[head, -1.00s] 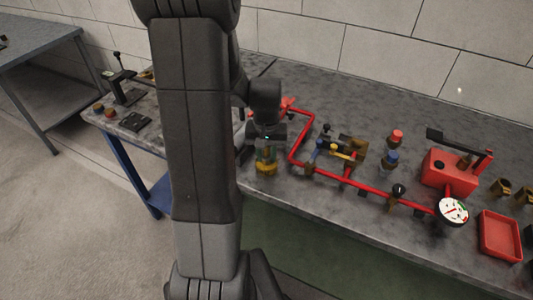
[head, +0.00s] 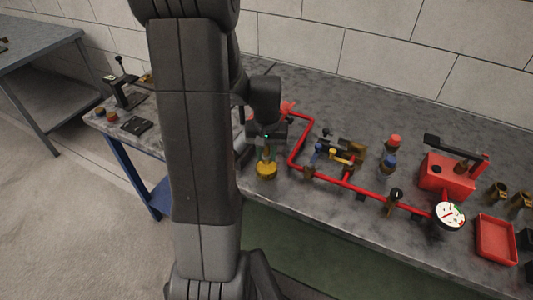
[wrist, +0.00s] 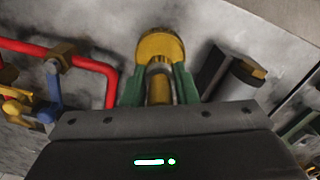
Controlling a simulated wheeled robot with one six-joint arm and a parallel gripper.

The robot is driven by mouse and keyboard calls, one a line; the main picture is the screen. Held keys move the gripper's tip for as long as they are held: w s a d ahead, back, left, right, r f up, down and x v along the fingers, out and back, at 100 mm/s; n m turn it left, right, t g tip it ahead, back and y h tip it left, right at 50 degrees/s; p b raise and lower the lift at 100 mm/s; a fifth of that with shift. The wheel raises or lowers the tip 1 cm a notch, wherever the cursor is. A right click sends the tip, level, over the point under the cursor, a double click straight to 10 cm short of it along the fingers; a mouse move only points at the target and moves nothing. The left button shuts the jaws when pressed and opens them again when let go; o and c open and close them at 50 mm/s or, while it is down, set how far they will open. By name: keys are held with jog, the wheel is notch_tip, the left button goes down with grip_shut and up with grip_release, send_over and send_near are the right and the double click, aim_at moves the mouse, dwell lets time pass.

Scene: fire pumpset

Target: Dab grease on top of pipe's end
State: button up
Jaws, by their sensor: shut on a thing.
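My gripper (head: 266,153) points down over a round yellow pot (head: 266,171) near the front edge of the bench. In the wrist view its green fingers (wrist: 158,88) are shut on a brownish-yellow cylindrical handle (wrist: 160,91). The yellow pot (wrist: 160,46) shows just beyond the fingertips. The handle's lower end is hidden, so I cannot tell whether it is inside the pot. The red pipe (head: 330,178) lies on the bench to the right of my gripper, bending near its left part. My arm and gripper partly hide the area at its left end.
The grey bench (head: 300,85) carries brass and blue valves (head: 345,155), a white gauge (head: 449,215), a red hand pump (head: 447,175) and a red tray (head: 497,238). A side table (head: 155,105) stands left. Bare bench lies behind the pipe.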

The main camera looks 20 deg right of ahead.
jog(key=shift+r+p, duration=1.5)
jog(key=shift+r, duration=0.8)
jog(key=shift+f, duration=0.1)
